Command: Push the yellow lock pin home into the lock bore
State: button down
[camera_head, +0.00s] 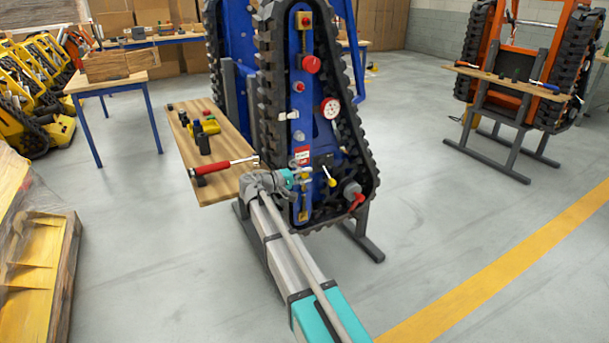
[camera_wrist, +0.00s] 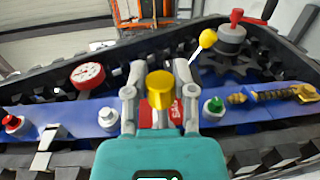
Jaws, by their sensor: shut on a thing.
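The yellow lock pin (camera_wrist: 160,88) shows as a yellow cylindrical head between my two grey fingers in the wrist view. My gripper (camera_head: 301,176) is shut on it, close in front of the blue panel (camera_head: 302,130) of the tracked carrier. The lock bore is hidden behind the pin and my fingers, so how deep the pin sits cannot be told. A red and white label (camera_wrist: 175,113) shows partly behind the pin. In the head view my wrist and fingers cover the pin.
A lever with a yellow ball (camera_wrist: 207,38) and a red-handled valve (camera_wrist: 234,32) stand close to my fingers. A green knob (camera_wrist: 213,108) and a red-rimmed dial (camera_wrist: 88,75) flank them. A wooden shelf (camera_head: 228,188) with a red-handled tool (camera_head: 225,167) lies left.

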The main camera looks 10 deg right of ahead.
aim_at(295, 166)
jog(key=shift+s+d, duration=0.2)
jog(key=shift+s, duration=0.4)
jog(key=shift+w+a, duration=0.4)
jog(key=shift+w, duration=0.85)
jog(key=shift+w+a, duration=0.4)
jog(key=shift+w, duration=0.85)
jog(key=shift+w+a, duration=0.4)
jog(key=shift+w, duration=0.85)
dwell(2.2)
jog(key=shift+c, duration=1.8)
grip_release()
